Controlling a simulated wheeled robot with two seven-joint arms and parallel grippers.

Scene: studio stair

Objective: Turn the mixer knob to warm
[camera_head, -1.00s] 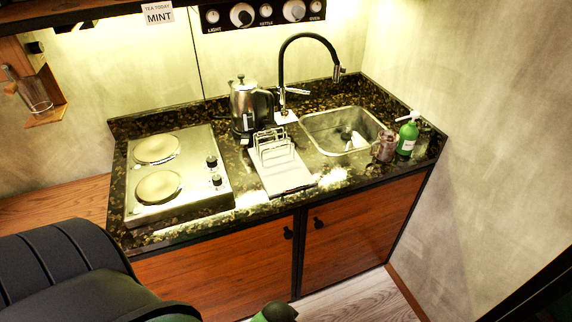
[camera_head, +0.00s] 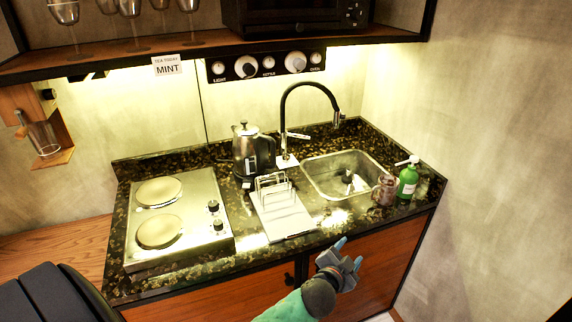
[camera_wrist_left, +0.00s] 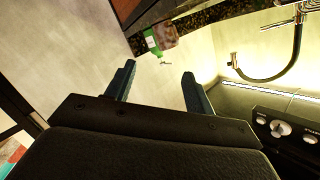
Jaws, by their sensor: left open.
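The mixer tap (camera_head: 283,118) stands behind the sink with a tall black curved spout. A short metal lever (camera_head: 297,136) sticks out from its lower stem. I cannot make out a warm mark on it. A pale label (camera_head: 286,161) lies at its base. The tap's black hose (camera_wrist_left: 296,48) also shows at the right of the left wrist view. My left gripper (camera_head: 350,254) is open and empty in front of the counter's front edge, below and right of the tap and apart from it. Its two fingers (camera_wrist_left: 159,72) show spread in the left wrist view. My right gripper is not in view.
A kettle (camera_head: 252,152) and white rack (camera_head: 283,217) stand left of the sink (camera_head: 316,182). A mug (camera_head: 384,190) and green soap bottle (camera_head: 407,181) stand right. The hob (camera_head: 141,258) is far left. A knob panel (camera_head: 231,72) and shelf (camera_head: 120,58) hang above.

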